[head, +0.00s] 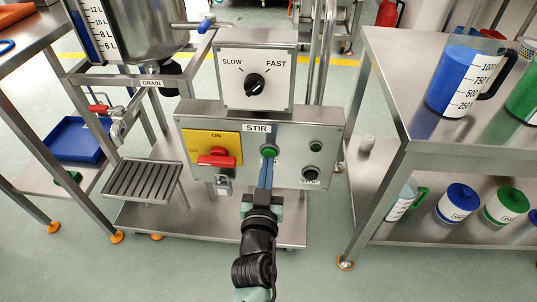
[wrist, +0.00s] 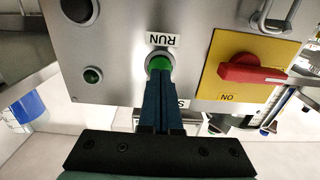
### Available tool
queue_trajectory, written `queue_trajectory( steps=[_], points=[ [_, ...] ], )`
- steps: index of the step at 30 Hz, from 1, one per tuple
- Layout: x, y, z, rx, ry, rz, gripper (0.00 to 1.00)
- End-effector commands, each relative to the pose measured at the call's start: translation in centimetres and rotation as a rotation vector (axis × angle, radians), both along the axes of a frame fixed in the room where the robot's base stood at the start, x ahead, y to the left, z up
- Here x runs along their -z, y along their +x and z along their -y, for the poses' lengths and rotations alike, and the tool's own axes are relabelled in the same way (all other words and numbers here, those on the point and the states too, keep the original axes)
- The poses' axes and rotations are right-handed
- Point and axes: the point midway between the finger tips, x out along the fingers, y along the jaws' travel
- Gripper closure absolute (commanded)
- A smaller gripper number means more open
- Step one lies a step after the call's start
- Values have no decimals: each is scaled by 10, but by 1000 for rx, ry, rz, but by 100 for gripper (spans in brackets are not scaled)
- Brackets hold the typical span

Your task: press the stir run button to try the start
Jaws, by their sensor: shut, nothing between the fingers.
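The stir control panel (head: 240,115) faces me in the head view. The green run button (head: 269,150) sits under the STIR label; in the wrist view the button (wrist: 157,62) is partly covered by my fingers, beside an upside-down RUN label. My gripper (head: 266,165) is shut and empty, its blue fingers pointing at the button. In the wrist view the fingertips (wrist: 161,82) overlap the button's lower part. They are at or very near its face; I cannot tell whether it is pressed in.
A red rotary switch (head: 216,158) on a yellow plate is left of the button, with a padlock (head: 223,185) below. A black stop button (head: 312,173) and small green lamp (head: 315,147) are right. A SLOW/FAST knob (head: 254,85) is above. A steel table (head: 425,140) stands right.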

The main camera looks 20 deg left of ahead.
Motion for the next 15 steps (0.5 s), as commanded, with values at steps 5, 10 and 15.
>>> queue_trajectory(
  steps=[5, 10, 15],
  points=[
    [0, 4, -1, 0, 1, 1, 100],
    [0, 6, -2, 0, 1, 0, 100],
    [0, 6, -2, 0, 0, 0, 100]
  ],
)
